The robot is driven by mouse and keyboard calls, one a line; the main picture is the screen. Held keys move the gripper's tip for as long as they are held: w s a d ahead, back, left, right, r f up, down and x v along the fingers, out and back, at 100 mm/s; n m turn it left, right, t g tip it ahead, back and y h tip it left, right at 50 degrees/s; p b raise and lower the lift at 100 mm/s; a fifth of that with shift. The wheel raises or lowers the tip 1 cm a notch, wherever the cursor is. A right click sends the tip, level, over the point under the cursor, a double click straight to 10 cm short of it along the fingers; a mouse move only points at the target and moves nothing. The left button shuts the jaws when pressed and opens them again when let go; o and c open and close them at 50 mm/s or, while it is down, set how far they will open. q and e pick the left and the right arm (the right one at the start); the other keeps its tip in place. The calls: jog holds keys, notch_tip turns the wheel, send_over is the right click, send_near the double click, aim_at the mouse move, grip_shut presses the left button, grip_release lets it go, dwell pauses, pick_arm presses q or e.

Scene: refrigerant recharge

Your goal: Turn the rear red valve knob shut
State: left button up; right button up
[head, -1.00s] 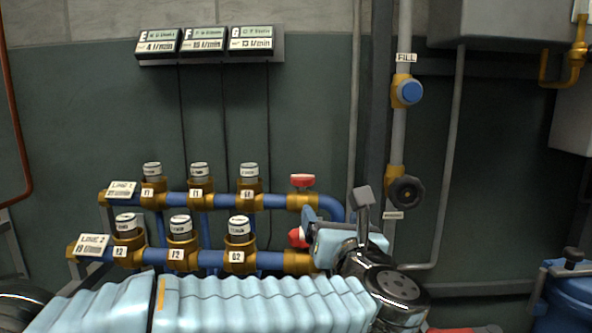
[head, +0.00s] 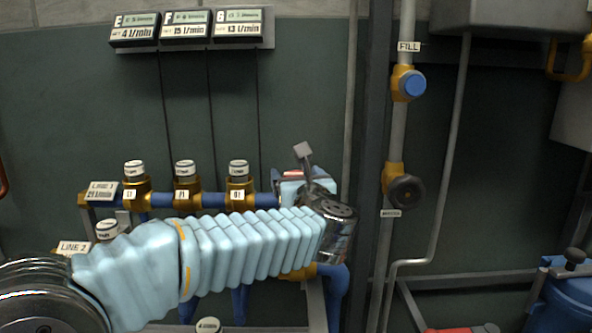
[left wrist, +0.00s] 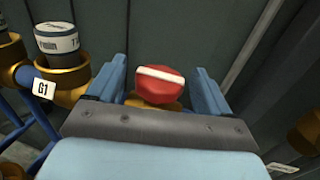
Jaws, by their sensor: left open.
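The rear red valve knob (left wrist: 160,85) shows in the left wrist view, with a pale bar across its top, on a brass valve body. My left gripper (left wrist: 163,88) is open, with one blue finger on each side of the knob and a visible gap on both sides. In the head view, my left gripper (head: 300,186) is at the right end of the rear blue pipe. Only a sliver of the red knob (head: 293,174) shows behind it there. The front red knob is hidden behind my left arm. My right gripper is not in view.
Capped brass valves (head: 186,185) line the rear pipe left of the gripper; one marked G1 (left wrist: 62,58) is close by in the wrist view. A vertical pipe with a black handwheel (head: 406,191) and blue-capped valve (head: 412,84) stands to the right. Three displays (head: 187,28) hang above.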

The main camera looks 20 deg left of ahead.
pick_arm(q)
jog(key=shift+w+a, duration=0.2)
jog(key=shift+w, duration=0.2)
jog(key=shift+c, duration=0.3)
jog(key=c, duration=0.9)
jog(key=shift+f+b, duration=0.15)
jog(key=shift+b, duration=0.25)
jog(key=m+t+h+b, duration=0.1)
jog(key=h+b, duration=0.1)
jog(key=m+h+b, duration=0.2)
jog(key=h, duration=0.1)
jog(key=shift+a+f+t+b, duration=0.15)
jog(key=shift+t+b, duration=0.25)
jog(key=m+h+b, duration=0.1)
jog(key=m+h, duration=0.2)
jog(key=h, duration=0.1)
jog(key=shift+r, duration=0.2)
jog(key=m+h, duration=0.2)
jog(key=h, duration=0.1)
jog(key=shift+r+h, duration=0.1)
jog(key=shift+h, duration=0.2)
jog(key=shift+m+g+h, duration=0.7)
jog(key=shift+m+h, duration=0.5)
jog(key=shift+h, duration=0.3)
